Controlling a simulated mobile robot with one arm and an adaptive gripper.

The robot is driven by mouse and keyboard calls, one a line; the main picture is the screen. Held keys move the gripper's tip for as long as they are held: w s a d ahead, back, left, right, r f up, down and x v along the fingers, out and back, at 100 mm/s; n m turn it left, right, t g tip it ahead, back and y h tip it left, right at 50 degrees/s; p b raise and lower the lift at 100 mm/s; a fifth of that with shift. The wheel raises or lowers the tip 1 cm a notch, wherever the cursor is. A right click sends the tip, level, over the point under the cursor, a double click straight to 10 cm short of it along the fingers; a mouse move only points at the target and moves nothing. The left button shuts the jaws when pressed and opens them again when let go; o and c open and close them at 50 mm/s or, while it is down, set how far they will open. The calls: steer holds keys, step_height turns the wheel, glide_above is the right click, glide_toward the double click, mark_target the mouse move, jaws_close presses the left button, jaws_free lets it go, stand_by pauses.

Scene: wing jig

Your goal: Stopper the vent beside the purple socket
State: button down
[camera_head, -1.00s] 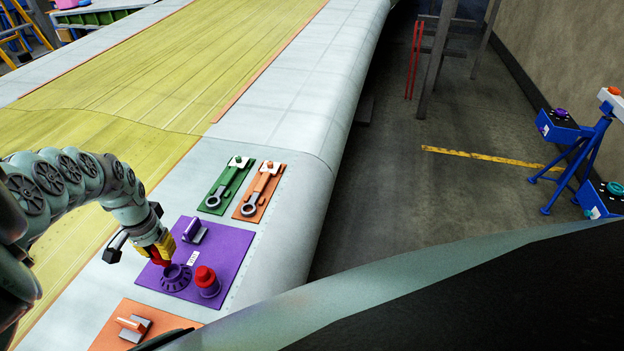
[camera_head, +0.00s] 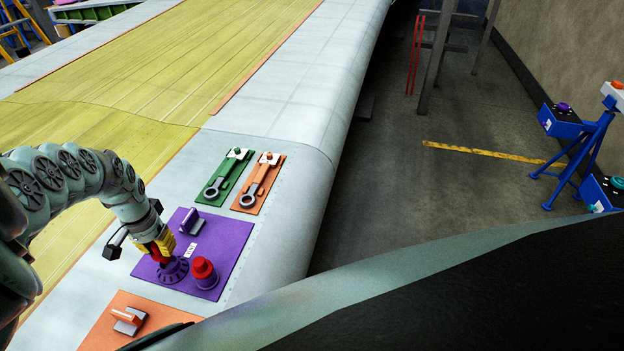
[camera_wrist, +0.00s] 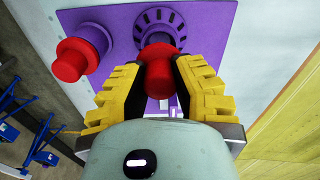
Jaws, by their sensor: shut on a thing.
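My gripper (camera_head: 158,250) has yellow fingers and is shut on a red stopper (camera_wrist: 158,72) with a rounded end. The purple slotted ring (camera_head: 173,271) stands on the purple plate (camera_head: 232,236). In the wrist view, the stopper overlaps the near edge of the ring (camera_wrist: 160,25); whether it touches or enters the opening I cannot tell. Beside the ring stands a purple round fitting with a red cap (camera_head: 203,268), seen left of my gripper in the wrist view (camera_wrist: 78,55). The ring's opening is mostly hidden by the fingers and stopper.
Green (camera_head: 225,175) and orange (camera_head: 260,183) plates with ring-ended levers lie beyond. An orange plate with a handle (camera_head: 128,320) lies nearer. The wing's edge drops to the floor at right.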

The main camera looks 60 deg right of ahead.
steer(key=shift+f+b, duration=1.8)
steer(key=shift+f, duration=0.05)
stand_by(0.6)
steer(key=c, duration=0.8)
jaws_free()
steer(key=shift+r, duration=0.1)
step_height(320, 180, up, 10)
steer(key=shift+a+f, duration=0.1)
steer(key=shift+a, duration=0.05)
steer(key=shift+r, duration=1.05)
steer(key=shift+s, duration=0.1)
